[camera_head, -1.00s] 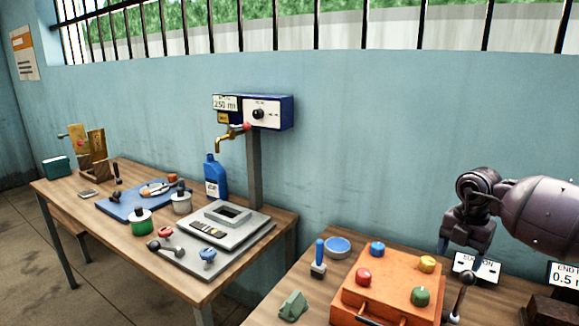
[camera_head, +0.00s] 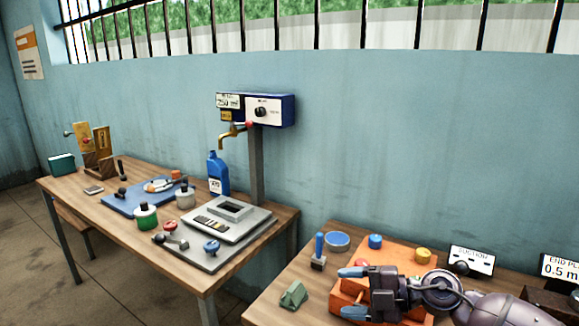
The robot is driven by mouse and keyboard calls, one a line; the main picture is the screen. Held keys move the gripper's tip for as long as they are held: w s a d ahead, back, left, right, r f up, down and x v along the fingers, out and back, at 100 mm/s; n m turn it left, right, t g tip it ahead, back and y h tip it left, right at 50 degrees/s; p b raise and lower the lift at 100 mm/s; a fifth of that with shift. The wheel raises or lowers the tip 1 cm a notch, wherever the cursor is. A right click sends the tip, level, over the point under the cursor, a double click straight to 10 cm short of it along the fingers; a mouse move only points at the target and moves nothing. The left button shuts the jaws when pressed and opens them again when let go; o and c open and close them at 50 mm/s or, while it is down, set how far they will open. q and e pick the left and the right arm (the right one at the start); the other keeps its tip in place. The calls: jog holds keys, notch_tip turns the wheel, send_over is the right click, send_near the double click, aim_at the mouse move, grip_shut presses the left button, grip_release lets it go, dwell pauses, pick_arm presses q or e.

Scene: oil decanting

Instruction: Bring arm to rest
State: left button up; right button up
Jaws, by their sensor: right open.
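My right gripper (camera_head: 353,292) comes in from the lower right, over the orange box (camera_head: 404,254) on the near table. Its two blue-tipped fingers point left and are spread apart, with nothing between them. The gripper and arm hide much of the box's top and front. A red knob on the box is partly covered, while a blue knob (camera_head: 375,241) and a yellow knob (camera_head: 423,255) show behind the arm. I cannot tell whether the gripper touches the box. My left gripper is not in view.
The left table holds a blue bottle (camera_head: 217,174), a scale (camera_head: 228,219) and a dispenser (camera_head: 257,110).

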jog(key=s+d+f+m+t+h, duration=0.25)
jog(key=d+m+t+h, duration=0.4)
jog(key=m, duration=0.45)
jog(key=s+d+f+m+t+h, duration=0.1)
jog(key=s+d+m+t+h, duration=0.4)
jog(key=m+h, duration=0.5)
jog(key=s+d+f+m+g, duration=0.25)
jog(key=s+f+g, duration=0.35)
jog(key=s, duration=0.5)
jog(key=s+d+f+m+g, duration=0.2)
jog(key=s+f+m+g, duration=0.3)
jog(key=s, duration=0.7)
jog(key=w+f+n+t+y, duration=0.1)
jog(key=w+f+n+t, duration=0.1)
jog(key=w+f+t, duration=0.4)
jog(key=shift+w+a+f+t, duration=0.3)
jog(key=shift+w+f, duration=0.45)
jog(key=shift+f, duration=1.5)
jog(key=shift+y, duration=0.25)
jog(key=shift+d, duration=0.15)
